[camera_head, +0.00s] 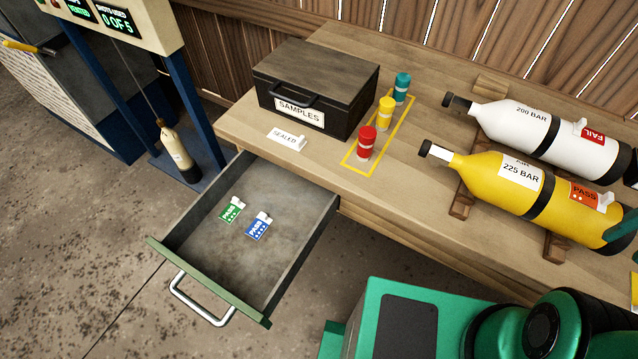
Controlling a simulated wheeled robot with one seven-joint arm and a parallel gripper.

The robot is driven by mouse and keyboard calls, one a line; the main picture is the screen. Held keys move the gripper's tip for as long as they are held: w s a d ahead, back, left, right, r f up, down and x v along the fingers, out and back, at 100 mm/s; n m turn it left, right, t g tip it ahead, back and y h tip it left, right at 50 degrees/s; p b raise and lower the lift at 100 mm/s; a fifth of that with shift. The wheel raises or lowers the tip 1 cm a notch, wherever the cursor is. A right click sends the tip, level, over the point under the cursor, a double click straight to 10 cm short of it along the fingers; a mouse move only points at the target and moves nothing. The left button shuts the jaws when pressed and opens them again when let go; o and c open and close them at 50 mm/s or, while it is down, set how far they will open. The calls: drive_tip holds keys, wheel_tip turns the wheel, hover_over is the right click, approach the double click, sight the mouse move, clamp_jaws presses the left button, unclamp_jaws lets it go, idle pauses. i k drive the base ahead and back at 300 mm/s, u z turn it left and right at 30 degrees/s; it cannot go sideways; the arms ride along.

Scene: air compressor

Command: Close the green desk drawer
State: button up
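The green-fronted desk drawer (208,284) is pulled far out of the wooden desk (245,128), at the left of the view. Its silver bar handle (198,303) faces the lower left. Inside lie a green PASS tag (231,210) and a blue PASS tag (258,226). The drawer's floor is otherwise bare. Green parts of my own body fill the lower right, to the right of the drawer.
On the desk are a black SAMPLES box (316,90), a SEALED label (287,138), red (366,142), yellow (385,114) and teal (402,88) containers, and white (545,128) and yellow (520,188) cylinders. Concrete floor (90,240) left of the drawer is clear.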

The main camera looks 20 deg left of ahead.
sight(251, 275)
drive_tip(key=u, duration=2.15)
